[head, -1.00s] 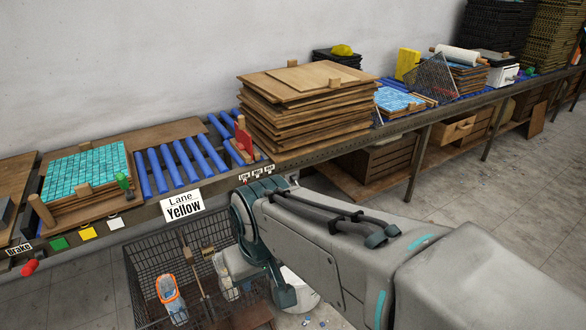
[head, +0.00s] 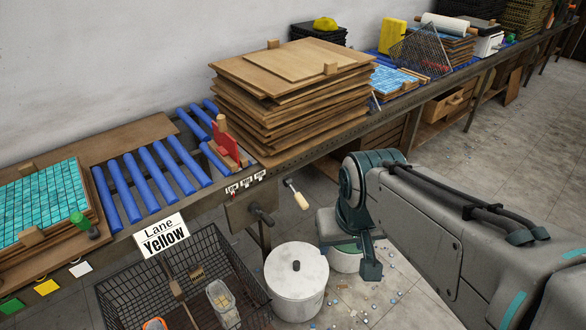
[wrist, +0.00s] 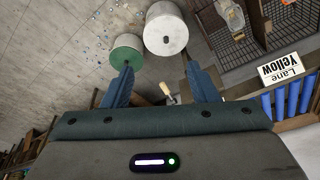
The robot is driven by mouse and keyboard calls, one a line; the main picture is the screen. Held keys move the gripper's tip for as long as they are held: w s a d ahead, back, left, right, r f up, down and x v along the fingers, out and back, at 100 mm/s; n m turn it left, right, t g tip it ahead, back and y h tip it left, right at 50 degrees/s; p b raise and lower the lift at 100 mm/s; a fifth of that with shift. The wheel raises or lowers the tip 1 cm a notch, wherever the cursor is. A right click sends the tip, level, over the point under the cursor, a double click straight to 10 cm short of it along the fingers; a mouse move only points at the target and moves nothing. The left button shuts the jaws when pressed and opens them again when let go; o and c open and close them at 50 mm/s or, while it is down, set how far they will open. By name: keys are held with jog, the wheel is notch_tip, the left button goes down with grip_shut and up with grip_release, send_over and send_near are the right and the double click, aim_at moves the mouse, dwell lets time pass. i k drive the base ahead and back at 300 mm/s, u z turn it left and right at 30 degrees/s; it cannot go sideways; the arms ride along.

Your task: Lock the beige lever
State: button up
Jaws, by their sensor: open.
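The beige lever (head: 298,197) is a short pale handle on a thin metal shaft, below the bench's front edge, angled down to the right. It also shows in the wrist view (wrist: 164,89), between my fingers but beyond them, with its far end partly hidden by the gripper body. My gripper (wrist: 160,68) is open and empty, its two blue fingers apart and not visibly touching the lever. In the head view my wrist is to the right of the lever, with a clear gap.
A dark-handled lever (head: 262,214) on a wooden plate is just left of the beige one. A white lidded drum (head: 296,284) and a wire basket (head: 125,290) stand below. A board stack (head: 290,100), a red stop (head: 222,147) and blue rollers (head: 150,180) are above.

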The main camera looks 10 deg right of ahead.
aim_at(288, 182)
jog(key=k, duration=0.65)
jog(key=z, duration=0.45)
jog(key=i, duration=1.35)
jog(key=u, duration=0.3)
